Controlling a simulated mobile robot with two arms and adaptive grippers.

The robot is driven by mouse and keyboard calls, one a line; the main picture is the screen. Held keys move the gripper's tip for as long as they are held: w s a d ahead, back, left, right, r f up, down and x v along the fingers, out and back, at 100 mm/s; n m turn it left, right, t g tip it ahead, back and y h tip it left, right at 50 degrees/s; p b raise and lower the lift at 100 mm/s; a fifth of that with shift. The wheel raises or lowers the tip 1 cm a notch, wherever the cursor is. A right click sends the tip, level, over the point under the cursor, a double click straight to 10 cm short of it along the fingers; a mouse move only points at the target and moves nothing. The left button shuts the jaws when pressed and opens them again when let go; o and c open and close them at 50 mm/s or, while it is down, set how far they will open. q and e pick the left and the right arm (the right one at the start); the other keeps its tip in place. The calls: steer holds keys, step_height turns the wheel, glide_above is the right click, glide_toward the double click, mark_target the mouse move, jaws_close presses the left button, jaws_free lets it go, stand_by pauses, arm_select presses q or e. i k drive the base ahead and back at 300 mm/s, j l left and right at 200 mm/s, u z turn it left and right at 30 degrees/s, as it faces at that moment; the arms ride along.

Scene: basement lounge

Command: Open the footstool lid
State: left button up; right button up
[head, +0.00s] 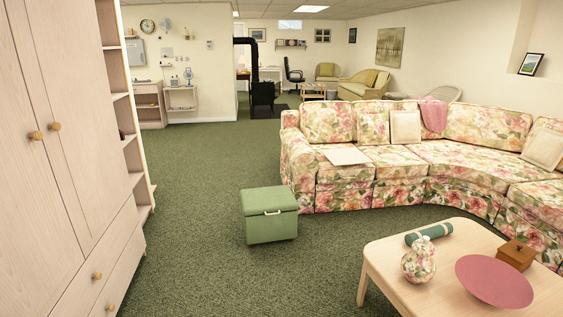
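The green footstool (272,229) stands on the carpet near the middle of the head view, between the wardrobe and the sofa. Its padded green lid (268,198) lies shut on the box. A pale handle (272,212) runs across the front edge of the lid. The inside of the footstool is hidden. Neither of my grippers shows in the head view.
A wooden wardrobe (70,140) lines the left. A floral sofa (390,185) stands behind and right of the footstool. A low table (385,262) at front right holds a vase (419,262) and a pink plate (494,281). Green carpet (200,185) is clear around the footstool.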

mark_target(276, 199)
steer(key=i, duration=2.45)
